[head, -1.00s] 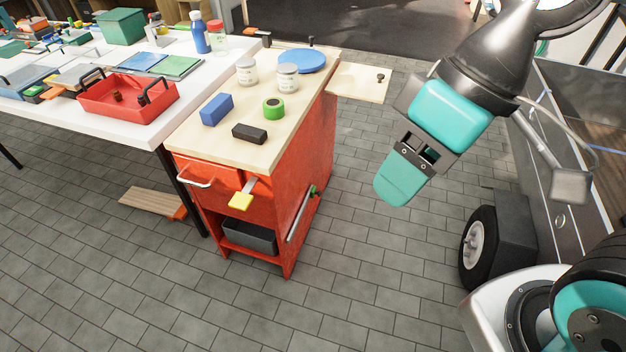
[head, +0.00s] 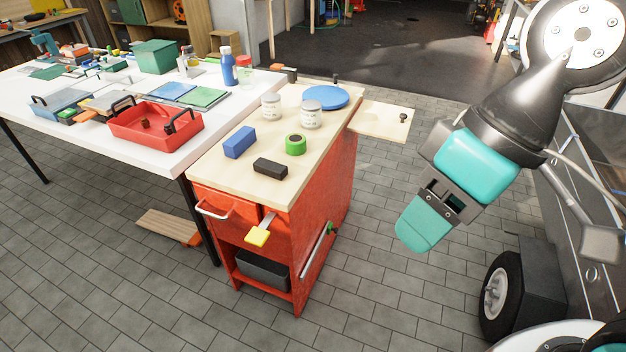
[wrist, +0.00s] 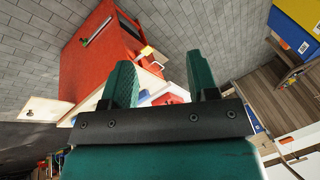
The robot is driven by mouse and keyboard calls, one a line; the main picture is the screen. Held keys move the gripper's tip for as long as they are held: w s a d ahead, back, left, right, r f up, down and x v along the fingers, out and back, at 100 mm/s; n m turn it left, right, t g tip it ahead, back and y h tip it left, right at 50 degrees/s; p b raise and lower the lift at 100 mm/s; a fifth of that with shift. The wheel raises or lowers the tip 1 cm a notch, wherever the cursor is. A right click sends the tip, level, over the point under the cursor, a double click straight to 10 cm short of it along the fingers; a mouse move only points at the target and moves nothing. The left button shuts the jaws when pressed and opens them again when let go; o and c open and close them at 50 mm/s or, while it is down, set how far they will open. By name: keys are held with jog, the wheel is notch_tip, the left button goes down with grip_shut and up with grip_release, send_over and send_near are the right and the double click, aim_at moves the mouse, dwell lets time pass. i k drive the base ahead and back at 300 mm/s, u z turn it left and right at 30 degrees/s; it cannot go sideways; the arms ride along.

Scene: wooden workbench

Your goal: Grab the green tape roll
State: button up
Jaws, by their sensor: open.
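The green tape roll (head: 295,144) lies on the wooden top of the red cabinet (head: 225,184), near its right side in the head view. My gripper (head: 412,232) hangs over the floor to the right of the cabinet, well apart from the roll and empty. In the wrist view the two teal fingers of my gripper (wrist: 162,85) stand apart, with nothing between them. I cannot make out the roll in the wrist view.
Around the roll are a black block (head: 270,168), a blue block (head: 239,142), two white jars (head: 311,114) and a blue disc (head: 325,97). A side leaf (head: 385,121) juts out right. The white table (head: 75,125) adjoins at left.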

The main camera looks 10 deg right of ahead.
aim_at(295, 143)
jog(key=z, duration=0.05)
jog(key=k, duration=0.5)
jog(key=u, duration=0.95)
jog(key=i, duration=1.45)
jog(key=z, duration=0.65)
jog(key=i, duration=0.6)
jog(key=z, duration=0.5)
